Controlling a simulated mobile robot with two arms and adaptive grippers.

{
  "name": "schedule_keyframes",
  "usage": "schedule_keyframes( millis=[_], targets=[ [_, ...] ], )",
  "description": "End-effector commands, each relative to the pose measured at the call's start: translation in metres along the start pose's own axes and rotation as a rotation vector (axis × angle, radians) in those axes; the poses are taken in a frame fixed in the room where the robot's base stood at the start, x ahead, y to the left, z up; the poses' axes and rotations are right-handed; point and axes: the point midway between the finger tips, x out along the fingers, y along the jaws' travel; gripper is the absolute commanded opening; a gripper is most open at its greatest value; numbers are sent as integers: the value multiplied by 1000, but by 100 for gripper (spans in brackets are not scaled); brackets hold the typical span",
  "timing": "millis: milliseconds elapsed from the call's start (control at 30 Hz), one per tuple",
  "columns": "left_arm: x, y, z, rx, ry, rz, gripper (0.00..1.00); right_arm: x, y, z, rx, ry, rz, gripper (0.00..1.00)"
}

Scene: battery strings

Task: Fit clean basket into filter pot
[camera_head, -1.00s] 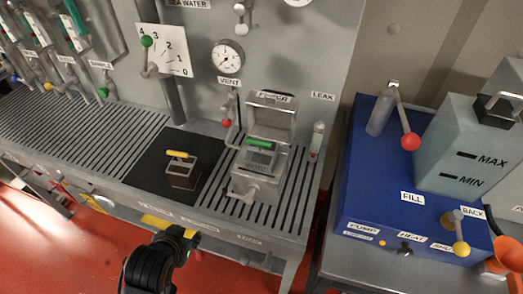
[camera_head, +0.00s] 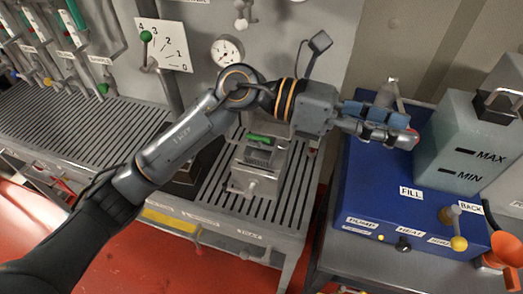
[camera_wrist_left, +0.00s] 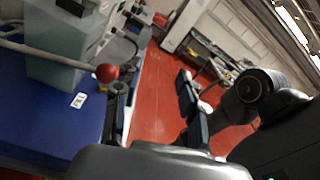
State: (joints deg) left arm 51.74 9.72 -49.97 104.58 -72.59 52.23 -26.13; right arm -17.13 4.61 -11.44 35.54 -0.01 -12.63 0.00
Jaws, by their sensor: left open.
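The filter pot (camera_head: 238,182) is a small metal box on the slatted bench. A basket with a green handle (camera_head: 262,140) sits in it; my arm hides the pot's upper part and lid. The yellow-handled basket seen earlier on the black mat is almost fully hidden behind my left arm. I cannot tell which basket is the clean one. My left gripper (camera_head: 400,127) is open and empty, stretched right above the blue unit and in front of a red-knobbed lever. In the left wrist view, its dark fingers (camera_wrist_left: 190,108) have nothing between them. My right gripper is not in view.
The blue unit (camera_head: 375,200) carries a grey tank (camera_head: 465,150) and a yellow-knobbed lever (camera_head: 457,232). The red knob (camera_wrist_left: 107,73) shows left of the fingers in the left wrist view. A gauge (camera_head: 227,50) is on the back panel. The slatted bench's left part (camera_head: 70,125) is clear.

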Motion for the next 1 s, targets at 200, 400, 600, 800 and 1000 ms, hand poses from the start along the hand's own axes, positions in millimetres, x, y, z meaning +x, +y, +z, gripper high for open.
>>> schedule_keyframes(
  millis=[200, 400, 600, 800, 1000],
  targets=[
    [-62, 55, -80, 325, 852, 100, 41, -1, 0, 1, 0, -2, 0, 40],
    [-165, 88, -74, 380, 1393, 232, 41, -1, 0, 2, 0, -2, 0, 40],
    [-210, 93, -62, 356, 1596, 293, 41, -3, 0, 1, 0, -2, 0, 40],
    [-214, 106, -91, 351, 1607, 291, 41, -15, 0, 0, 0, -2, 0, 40],
    [-215, 120, -123, 351, 1604, 293, 41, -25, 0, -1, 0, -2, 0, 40]
  ],
)
